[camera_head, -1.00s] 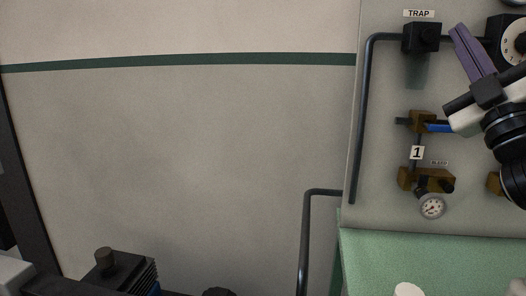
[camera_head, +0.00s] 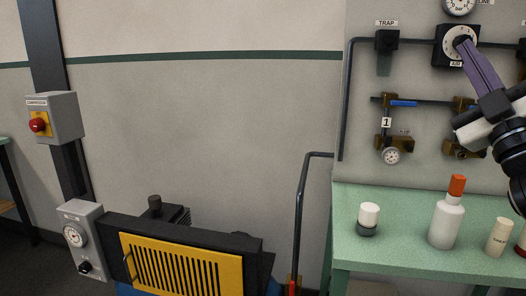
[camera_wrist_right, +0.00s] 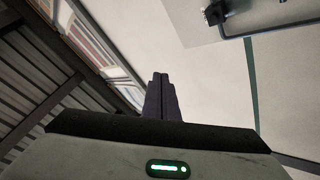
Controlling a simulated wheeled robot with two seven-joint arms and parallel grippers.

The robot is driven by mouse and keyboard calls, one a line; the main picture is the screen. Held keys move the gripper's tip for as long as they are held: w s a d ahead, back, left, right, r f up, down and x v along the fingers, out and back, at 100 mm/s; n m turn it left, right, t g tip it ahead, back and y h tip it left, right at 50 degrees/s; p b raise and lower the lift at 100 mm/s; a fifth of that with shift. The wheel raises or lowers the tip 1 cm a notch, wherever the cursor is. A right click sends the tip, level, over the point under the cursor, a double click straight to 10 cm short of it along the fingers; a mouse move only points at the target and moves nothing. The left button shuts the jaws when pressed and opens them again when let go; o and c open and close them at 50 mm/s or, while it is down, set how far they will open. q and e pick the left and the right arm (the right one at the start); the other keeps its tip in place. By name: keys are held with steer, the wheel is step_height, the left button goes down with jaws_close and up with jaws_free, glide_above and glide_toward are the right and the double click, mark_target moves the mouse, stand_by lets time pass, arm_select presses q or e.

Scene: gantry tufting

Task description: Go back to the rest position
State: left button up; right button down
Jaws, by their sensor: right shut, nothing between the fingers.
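My right gripper (camera_head: 464,45) comes in from the right edge in the head view, with its purple-grey fingers pointing up and to the left. Its fingertips overlap the dial of the black AIR unit (camera_head: 443,58) on the panel; I cannot tell whether they touch it. In the right wrist view the fingers (camera_wrist_right: 161,78) are together and empty, pointing up toward the wall and ceiling. My left gripper is not in view.
The grey panel (camera_head: 358,120) carries pipes, a TRAP block (camera_head: 387,41), a blue-handled valve (camera_head: 403,103) and gauges. A green bench (camera_head: 400,195) below holds a white bottle (camera_head: 446,220) and smaller containers. A yellow-grilled compressor (camera_head: 180,265) stands left.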

steer(key=w+a+f+m+g, duration=0.1)
steer(key=w+a+f+g, duration=0.15)
steer(key=f, duration=0.85)
steer(key=w+a+f+m+g, duration=0.1)
steer(key=w+f+g, duration=0.15)
steer(key=f, duration=0.85)
steer(key=s+a+f+m+g+y, duration=0.1)
steer(key=a+f+g, duration=0.1)
steer(key=f, duration=0.7)
steer(key=s+a+f+m+g, duration=0.1)
steer(key=a+f, duration=0.1)
steer(key=f, duration=0.8)
steer(key=s+a+f+m+g+y, duration=0.1)
steer(key=s+a+f+g, duration=0.2)
steer(key=s+f, duration=0.55)
steer(key=s+a+f+m+g, duration=0.2)
steer(key=s+f, duration=0.3)
steer(key=f, duration=0.7)
steer(key=s+a+f+m+g, duration=0.1)
steer(key=s+a+f+g, duration=0.1)
steer(key=s+f, duration=0.4)
steer(key=s+a+f+m+g+y, duration=0.1)
steer(key=s+f, duration=0.4)
steer(key=s, duration=0.5)
steer(key=a+g, duration=0.1)
steer(key=a, duration=0.1)
steer(key=shift+s+a+f+m, duration=0.25)
steer(key=shift+a+f+m, duration=0.05)
steer(key=shift+a+f, duration=0.1)
steer(key=shift+w, duration=0.1)
